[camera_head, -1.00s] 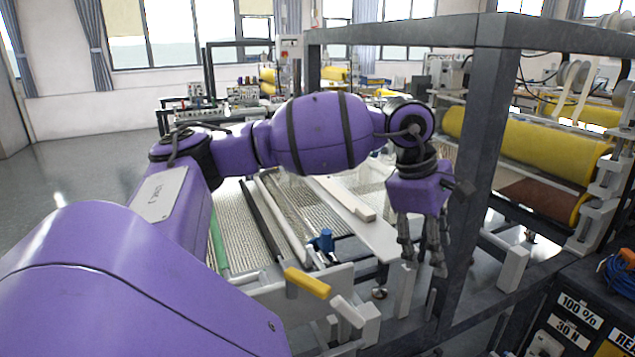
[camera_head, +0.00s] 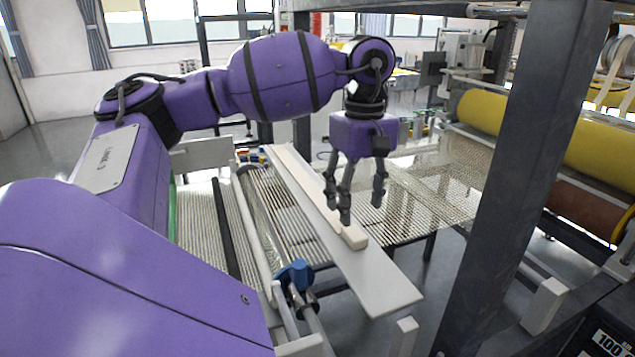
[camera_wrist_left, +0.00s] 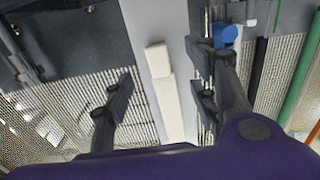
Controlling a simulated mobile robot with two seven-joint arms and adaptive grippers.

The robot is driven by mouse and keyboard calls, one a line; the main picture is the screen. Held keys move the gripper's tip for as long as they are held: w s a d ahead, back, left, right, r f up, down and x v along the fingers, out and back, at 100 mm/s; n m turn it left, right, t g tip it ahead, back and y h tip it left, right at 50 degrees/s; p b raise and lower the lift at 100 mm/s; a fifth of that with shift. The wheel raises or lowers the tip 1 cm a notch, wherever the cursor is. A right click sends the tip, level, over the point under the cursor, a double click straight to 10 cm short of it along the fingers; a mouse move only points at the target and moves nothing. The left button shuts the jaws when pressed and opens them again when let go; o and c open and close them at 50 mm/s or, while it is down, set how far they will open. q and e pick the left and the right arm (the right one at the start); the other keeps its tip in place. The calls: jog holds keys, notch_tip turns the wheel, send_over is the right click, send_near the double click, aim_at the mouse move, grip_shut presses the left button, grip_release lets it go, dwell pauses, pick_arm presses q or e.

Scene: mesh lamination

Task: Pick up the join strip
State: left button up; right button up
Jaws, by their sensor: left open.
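A long cream bar, likely the join strip (camera_head: 351,236), lies lengthwise on a flat pale board (camera_head: 385,290) over the mesh. Its near end is free, and it runs back toward the far left. My left gripper (camera_head: 358,205) points down above the strip near its near end, with its fingers spread and nothing between them. In the left wrist view the strip (camera_wrist_left: 166,95) shows between the open fingers of my left gripper (camera_wrist_left: 158,90), one on each side. I cannot tell exactly how high the fingertips are above it. My right gripper is not in view.
A dark upright frame post (camera_head: 490,190) stands right of the gripper. A blue clamp (camera_head: 295,275) sits on a rod left of the board. Mesh (camera_head: 440,180) stretches toward a yellow roller (camera_head: 540,125) at right.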

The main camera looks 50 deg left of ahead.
aim_at(357, 234)
pick_arm(q)
jog(key=shift+a, duration=0.1)
jog(key=f, duration=0.2)
jog(key=f+p, duration=0.1)
jog(key=f, duration=0.4)
jog(key=shift+w+f, duration=0.25)
jog(key=shift+w, duration=0.1)
grip_shut()
